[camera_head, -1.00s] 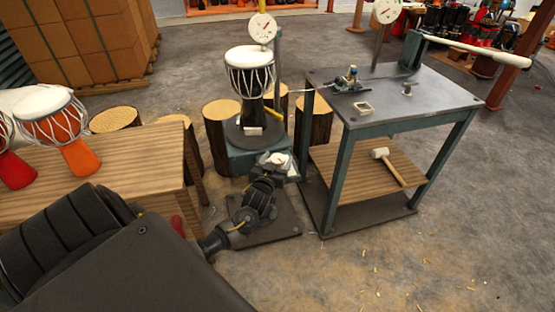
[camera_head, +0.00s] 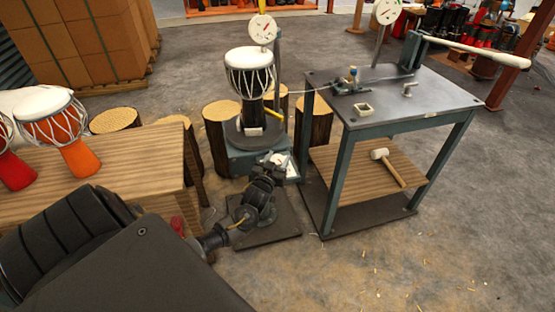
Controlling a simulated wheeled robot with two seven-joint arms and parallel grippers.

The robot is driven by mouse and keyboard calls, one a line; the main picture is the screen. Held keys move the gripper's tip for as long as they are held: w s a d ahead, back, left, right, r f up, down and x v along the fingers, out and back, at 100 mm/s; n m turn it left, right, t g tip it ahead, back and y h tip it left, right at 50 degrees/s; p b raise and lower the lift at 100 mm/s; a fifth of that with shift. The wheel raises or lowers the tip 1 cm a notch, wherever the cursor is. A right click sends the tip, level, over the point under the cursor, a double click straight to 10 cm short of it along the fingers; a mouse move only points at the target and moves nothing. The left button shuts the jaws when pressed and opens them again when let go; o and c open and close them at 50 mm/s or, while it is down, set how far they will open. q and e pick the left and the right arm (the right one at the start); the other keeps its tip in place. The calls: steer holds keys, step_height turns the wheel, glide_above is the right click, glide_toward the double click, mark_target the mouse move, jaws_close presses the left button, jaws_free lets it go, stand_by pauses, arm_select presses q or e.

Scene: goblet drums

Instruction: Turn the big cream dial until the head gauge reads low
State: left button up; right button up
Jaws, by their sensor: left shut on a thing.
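The drum (camera_head: 249,72) stands upright on a dark round turntable on a teal machine base (camera_head: 236,163). A round white gauge (camera_head: 262,29) with a red needle stands on a post behind it; its reading is too small to tell. A second, similar gauge (camera_head: 388,11) stands behind the metal table. My left gripper (camera_head: 275,160) is at the front of the teal base, shut on the cream dial there. A pale plate (camera_head: 292,170) shows just right of the gripper. My right gripper is out of view.
The metal table (camera_head: 440,92) stands close on the right, with small fittings on top and a mallet (camera_head: 388,166) on its shelf. A wooden bench (camera_head: 130,160) with goblet drums is at left. Several log stumps (camera_head: 222,135) stand behind.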

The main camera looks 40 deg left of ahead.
arm_select(q)
steer(key=shift+h, duration=0.3)
steer(key=m+h, duration=0.2)
steer(key=h, duration=0.1)
steer(key=shift+a+t, duration=0.1)
steer(key=shift+t, duration=0.3)
steer(key=m+h, duration=0.2)
steer(key=shift+h, duration=0.3)
steer(key=shift+m+h, duration=0.7)
steer(key=shift+h, duration=0.4)
steer(key=shift+m+g+h+b, duration=0.4)
steer(key=shift+m+h+b, duration=0.6)
steer(key=shift+h, duration=0.8)
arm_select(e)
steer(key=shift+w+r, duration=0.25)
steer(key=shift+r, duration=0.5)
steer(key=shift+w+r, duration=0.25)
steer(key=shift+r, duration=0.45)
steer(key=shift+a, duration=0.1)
arm_select(q)
steer(key=o, duration=0.9)
steer(key=shift+o, duration=0.2)
